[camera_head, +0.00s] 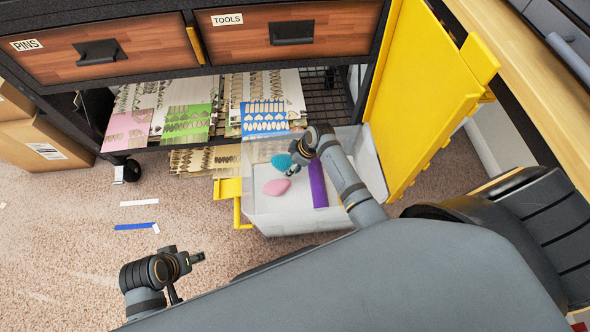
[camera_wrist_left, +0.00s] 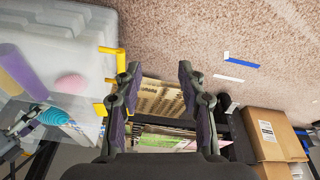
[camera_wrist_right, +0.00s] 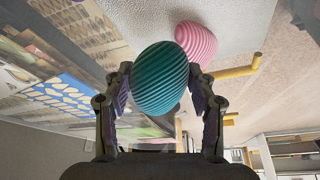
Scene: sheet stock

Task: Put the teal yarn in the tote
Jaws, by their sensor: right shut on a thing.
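The teal yarn (camera_head: 281,162) is a ribbed, egg-shaped ball, large in the right wrist view (camera_wrist_right: 161,78). My right gripper (camera_head: 292,167) is shut on it, one finger on each side, and holds it over the tote. The tote (camera_head: 270,222) is a clear whitish bin on the floor; it also shows in the left wrist view (camera_wrist_left: 98,25). Pink yarn (camera_head: 276,187) and a purple roll (camera_head: 318,183) lie in it. I cannot tell whether the teal yarn touches anything inside. My left gripper (camera_head: 190,258) is open and empty in the left wrist view (camera_wrist_left: 158,72), away from the tote.
A yellow panel (camera_head: 420,90) stands right of the tote and a yellow bracket (camera_head: 228,188) is at its left. Behind is a shelf with patterned sheets (camera_head: 187,122) under wooden drawers (camera_head: 100,50). Cardboard boxes (camera_head: 40,145) stand left. Paper strips (camera_head: 135,226) lie on open carpet.

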